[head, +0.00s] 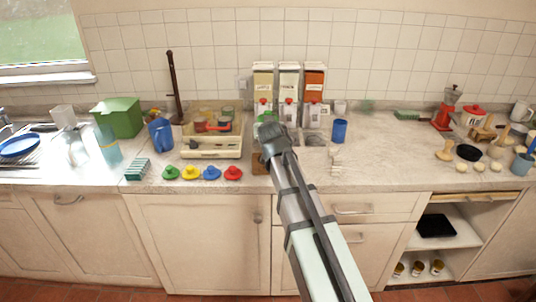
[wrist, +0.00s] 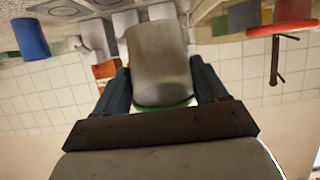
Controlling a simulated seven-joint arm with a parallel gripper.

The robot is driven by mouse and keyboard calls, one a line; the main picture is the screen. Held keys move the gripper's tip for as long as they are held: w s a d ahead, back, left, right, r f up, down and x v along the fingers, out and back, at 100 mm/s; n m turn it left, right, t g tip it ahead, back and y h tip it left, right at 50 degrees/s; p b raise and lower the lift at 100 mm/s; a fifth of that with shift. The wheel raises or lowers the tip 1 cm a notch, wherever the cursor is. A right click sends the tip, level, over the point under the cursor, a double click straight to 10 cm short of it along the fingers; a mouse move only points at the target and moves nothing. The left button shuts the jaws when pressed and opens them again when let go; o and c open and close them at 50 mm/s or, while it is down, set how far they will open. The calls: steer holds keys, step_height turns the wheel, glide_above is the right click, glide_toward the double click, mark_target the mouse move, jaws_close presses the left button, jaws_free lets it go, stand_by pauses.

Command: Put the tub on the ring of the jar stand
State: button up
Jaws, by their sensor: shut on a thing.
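My gripper (head: 270,150) is over the counter, in front of the three dispensers. In the wrist view my gripper (wrist: 165,95) has a finger on each side of a grey-beige tub (wrist: 162,55) with a green edge, and is shut on it. In the head view the tub is mostly hidden by my gripper. A tall dark post (head: 172,85) stands at the back left; it also seems to show in the wrist view (wrist: 275,62). I cannot make out for certain which thing is the jar stand, or its ring.
A cream tray (head: 215,153) with utensils lies left of my gripper. A blue jug (head: 160,135) stands left of the tray, and a blue cup (head: 339,131) stands to the right. Several coloured knobbed pieces (head: 211,173) line the front edge.

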steer(key=shift+f, duration=4.5)
steer(key=shift+f, duration=0.1)
steer(key=o, duration=1.1)
steer(key=v, duration=1.2)
